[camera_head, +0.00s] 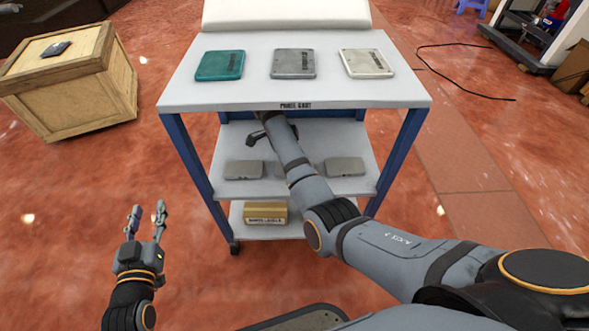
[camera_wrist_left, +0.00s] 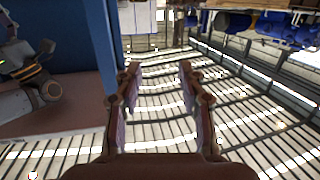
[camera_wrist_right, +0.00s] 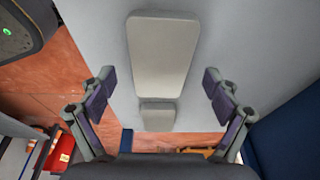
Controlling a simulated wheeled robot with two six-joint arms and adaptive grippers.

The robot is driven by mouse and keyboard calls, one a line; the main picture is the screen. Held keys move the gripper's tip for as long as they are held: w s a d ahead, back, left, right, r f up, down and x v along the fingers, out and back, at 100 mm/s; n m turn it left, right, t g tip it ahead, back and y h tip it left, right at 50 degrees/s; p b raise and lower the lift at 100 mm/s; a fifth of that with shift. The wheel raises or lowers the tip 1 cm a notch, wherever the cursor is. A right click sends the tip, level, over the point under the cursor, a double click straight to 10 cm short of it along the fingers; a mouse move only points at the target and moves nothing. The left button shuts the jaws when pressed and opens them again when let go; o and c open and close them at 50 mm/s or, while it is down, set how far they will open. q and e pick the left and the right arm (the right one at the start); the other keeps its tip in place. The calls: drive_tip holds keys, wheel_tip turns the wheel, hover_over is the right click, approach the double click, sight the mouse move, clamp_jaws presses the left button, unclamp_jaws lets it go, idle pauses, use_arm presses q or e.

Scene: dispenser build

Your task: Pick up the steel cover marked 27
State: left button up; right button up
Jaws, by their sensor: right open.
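Flat covers lie on a cart. On its top are a teal cover (camera_head: 220,65), a grey steel-coloured cover (camera_head: 293,63) and a cream cover (camera_head: 367,63). Their dark markings are too small to read. Two grey covers lie on the middle shelf, one at left (camera_head: 244,170) and one at right (camera_head: 345,166); I cannot read a 27. My right gripper (camera_head: 258,135) reaches under the top, partly hidden. In the right wrist view it is open and empty, a pale grey plate (camera_wrist_right: 160,55) showing between its fingers. My left gripper (camera_head: 147,222) is open and empty, left of the cart.
The cart's white top (camera_head: 295,97) overhangs the middle shelf (camera_head: 230,187), with blue legs (camera_head: 190,160) at the sides. A cardboard box (camera_head: 266,213) sits on the bottom shelf. A wooden crate (camera_head: 70,85) stands at left. A cable (camera_head: 455,85) lies on the floor at right.

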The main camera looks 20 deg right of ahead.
use_arm(q)
wheel_tip(320, 180, up, 6)
drive_tip(key=t, duration=0.2)
drive_tip(key=shift+w+t, duration=0.4)
use_arm(e)
drive_tip(key=shift+f, duration=0.45)
drive_tip(key=c, duration=1.3)
